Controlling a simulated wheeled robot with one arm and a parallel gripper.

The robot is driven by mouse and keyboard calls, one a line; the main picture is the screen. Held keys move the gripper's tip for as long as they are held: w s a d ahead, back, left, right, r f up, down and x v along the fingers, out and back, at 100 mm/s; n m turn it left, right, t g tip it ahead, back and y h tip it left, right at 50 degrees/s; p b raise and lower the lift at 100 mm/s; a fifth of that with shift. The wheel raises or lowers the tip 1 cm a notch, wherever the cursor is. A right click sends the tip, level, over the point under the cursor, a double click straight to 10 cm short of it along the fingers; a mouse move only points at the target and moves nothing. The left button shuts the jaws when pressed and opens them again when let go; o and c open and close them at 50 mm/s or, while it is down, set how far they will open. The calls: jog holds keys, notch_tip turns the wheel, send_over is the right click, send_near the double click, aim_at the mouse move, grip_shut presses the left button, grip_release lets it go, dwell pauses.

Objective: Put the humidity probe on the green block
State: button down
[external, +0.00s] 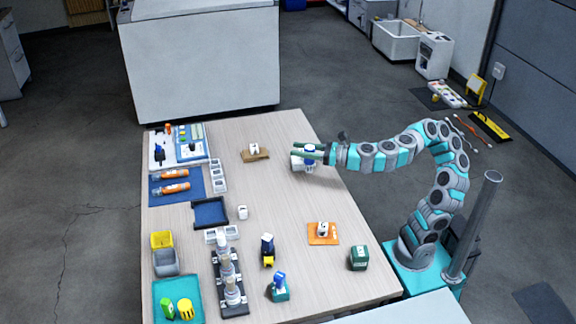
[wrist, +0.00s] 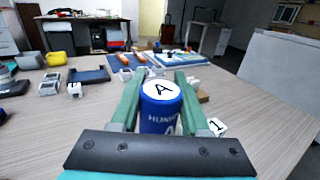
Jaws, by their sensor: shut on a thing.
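The humidity probe (wrist: 160,104) is a blue cylinder with a white top marked "A" and partly readable "HUMI" lettering. My gripper (wrist: 160,88) is shut on it, with a green finger on each side. In the external view my gripper (external: 311,151) holds the probe at the table's right edge, over or beside a small white block (external: 297,164); I cannot tell whether they touch. A dark green block (external: 359,258) with pale marks stands near the front right table edge. A teal-green block (external: 279,295) with a blue item on it stands at the front.
An orange block (external: 323,239) and a wooden block (external: 255,156) each carry a white piece. A dark rack (external: 235,308), a blue tray (external: 210,222) and bins are at left. The table's centre is clear.

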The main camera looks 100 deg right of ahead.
jog(key=s+a+r+n+t+y, duration=0.1)
jog(key=s+a+r+n+y, duration=0.15)
jog(key=a+n+y, duration=0.55)
jog(key=s+a+r+n+y, duration=0.1)
jog(key=a+r+y, duration=0.35)
jog(key=a, duration=0.75)
jog(key=s+a+n+g+y+p, duration=0.1)
jog(key=s+a+n+g+y, duration=0.65)
jog(key=s+a+y, duration=0.55)
jog(key=w+a+f+h, duration=0.1)
jog(key=w+a+f, duration=0.1)
jog(key=w+a, duration=0.2)
jog(key=w+a+f+h+b, duration=0.1)
jog(key=w+a+f, duration=0.2)
jog(key=w+a, duration=0.2)
jog(key=shift+w+f+t, duration=0.35)
jog(key=shift+w, duration=1.45)
jog(key=shift+a+f, duration=0.1)
jog(key=shift+f, duration=0.1)
jog(key=shift+c, duration=2)
grip_release()
